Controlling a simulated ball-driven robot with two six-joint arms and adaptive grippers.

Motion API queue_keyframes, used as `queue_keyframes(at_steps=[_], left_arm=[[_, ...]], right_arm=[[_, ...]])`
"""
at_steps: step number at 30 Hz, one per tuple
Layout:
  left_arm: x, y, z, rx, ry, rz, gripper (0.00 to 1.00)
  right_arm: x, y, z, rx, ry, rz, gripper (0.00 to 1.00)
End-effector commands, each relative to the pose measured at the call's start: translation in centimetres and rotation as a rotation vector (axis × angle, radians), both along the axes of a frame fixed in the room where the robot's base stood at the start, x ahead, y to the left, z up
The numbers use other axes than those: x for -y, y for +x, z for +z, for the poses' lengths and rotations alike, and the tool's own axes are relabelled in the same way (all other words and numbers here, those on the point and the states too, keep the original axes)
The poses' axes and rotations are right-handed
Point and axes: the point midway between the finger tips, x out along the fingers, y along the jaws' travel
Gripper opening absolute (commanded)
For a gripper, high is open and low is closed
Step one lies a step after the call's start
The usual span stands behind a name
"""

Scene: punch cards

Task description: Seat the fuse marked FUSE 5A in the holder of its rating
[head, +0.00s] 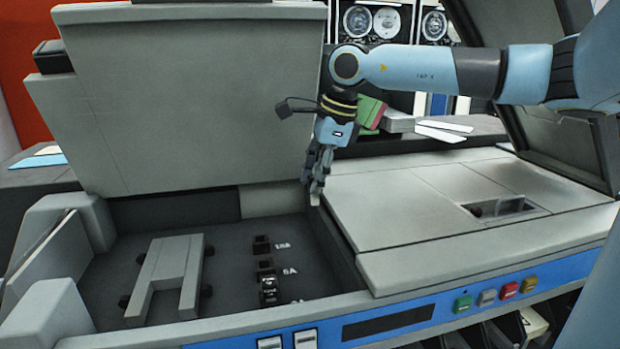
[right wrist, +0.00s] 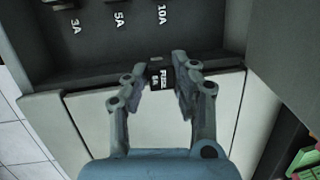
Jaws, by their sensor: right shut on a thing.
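The fuse (right wrist: 160,77), a small black block with white lettering that seems to read FUSE 5A, is between the fingertips of my right gripper (head: 315,190). In the right wrist view the gripper (right wrist: 158,85) is shut on it. It is held above and behind the holder row. The 10A holder (head: 261,244) and 5A holder (head: 265,266) are small black sockets in the dark bay and look empty. A black fuse with white lettering (head: 269,290) stands at the nearest position, by the 3A label (right wrist: 76,27). The left gripper is out of view.
A grey bracket (head: 165,270) stands left of the holders in the bay. A raised grey lid (head: 190,100) stands behind. The grey deck (head: 430,210) lies to the right, with coloured buttons (head: 495,295) on the front. The bay floor between bracket and holders is clear.

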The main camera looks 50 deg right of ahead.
Motion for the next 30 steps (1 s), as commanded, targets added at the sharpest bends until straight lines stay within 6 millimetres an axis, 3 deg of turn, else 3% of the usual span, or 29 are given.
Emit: queue_keyframes(at_steps=[12, 23, 30], left_arm=[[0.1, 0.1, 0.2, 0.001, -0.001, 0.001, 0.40], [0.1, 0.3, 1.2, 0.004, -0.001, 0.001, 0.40], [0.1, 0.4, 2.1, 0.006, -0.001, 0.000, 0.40]], right_arm=[[1.6, -1.6, -1.1, -0.010, 0.000, 0.024, 0.01], [-0.8, -1.6, -3.0, -0.002, 0.013, 0.032, 0.01], [-4.2, -0.7, -3.7, -0.003, 0.015, 0.032, 0.01]])
